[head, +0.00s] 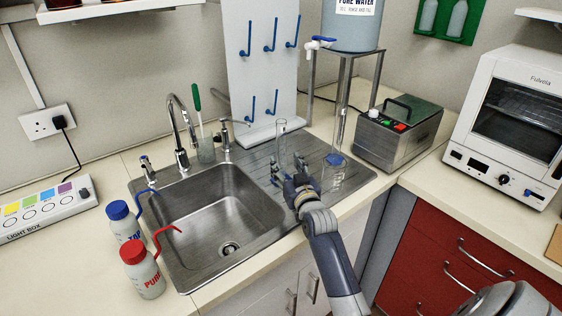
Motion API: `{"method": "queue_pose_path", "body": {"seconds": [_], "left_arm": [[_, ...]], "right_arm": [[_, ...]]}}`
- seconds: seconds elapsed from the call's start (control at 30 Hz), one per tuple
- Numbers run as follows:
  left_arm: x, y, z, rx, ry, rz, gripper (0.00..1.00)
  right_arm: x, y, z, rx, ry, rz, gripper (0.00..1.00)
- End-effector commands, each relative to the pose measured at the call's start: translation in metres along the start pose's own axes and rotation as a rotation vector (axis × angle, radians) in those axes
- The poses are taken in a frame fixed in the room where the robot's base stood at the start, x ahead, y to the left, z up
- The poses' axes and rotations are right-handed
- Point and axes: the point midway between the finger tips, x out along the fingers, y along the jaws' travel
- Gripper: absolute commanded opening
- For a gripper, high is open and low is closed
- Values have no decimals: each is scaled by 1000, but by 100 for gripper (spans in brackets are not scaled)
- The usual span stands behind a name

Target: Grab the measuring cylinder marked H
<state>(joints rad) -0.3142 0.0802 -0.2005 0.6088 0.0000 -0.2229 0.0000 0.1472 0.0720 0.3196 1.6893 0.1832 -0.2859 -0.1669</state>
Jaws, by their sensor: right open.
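A slim clear measuring cylinder (281,132) stands upright on the steel drainboard, right of the sink bowl. I cannot read any letter on it. My right gripper (288,168) is open at its lower part, with one finger to the left and one to the right in the picture. The gripper hides the cylinder's foot, and I cannot tell whether the fingers touch it. My left gripper is not in view.
A white peg rack (262,60) stands behind the drainboard. A water tank (350,30) on a metal stand and a grey box with a handle (398,135) are to the right. The sink bowl (222,215) is empty. Two wash bottles (143,268) stand at its left.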

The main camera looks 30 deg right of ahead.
Motion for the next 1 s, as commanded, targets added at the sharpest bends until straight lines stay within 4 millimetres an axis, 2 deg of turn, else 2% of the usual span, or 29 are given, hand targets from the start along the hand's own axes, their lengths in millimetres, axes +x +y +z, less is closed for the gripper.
{"method": "queue_pose_path", "body": {"seconds": [0.3, 0.5, 0.73, 0.93, 0.97, 1.0], "left_arm": [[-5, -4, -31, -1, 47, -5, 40], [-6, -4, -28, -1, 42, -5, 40], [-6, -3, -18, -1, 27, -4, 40], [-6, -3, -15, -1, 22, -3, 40], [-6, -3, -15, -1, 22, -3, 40], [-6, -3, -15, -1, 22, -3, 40]], "right_arm": [[39, 0, -2, 1, 2, 0, 49], [51, 0, -1, 0, 2, 0, 49], [51, 0, -1, 0, 2, 0, 49], [51, 0, -1, 0, 2, 0, 4], [51, 0, -1, 0, 2, 0, 0], [51, 0, -1, 0, 2, 0, 0]]}}
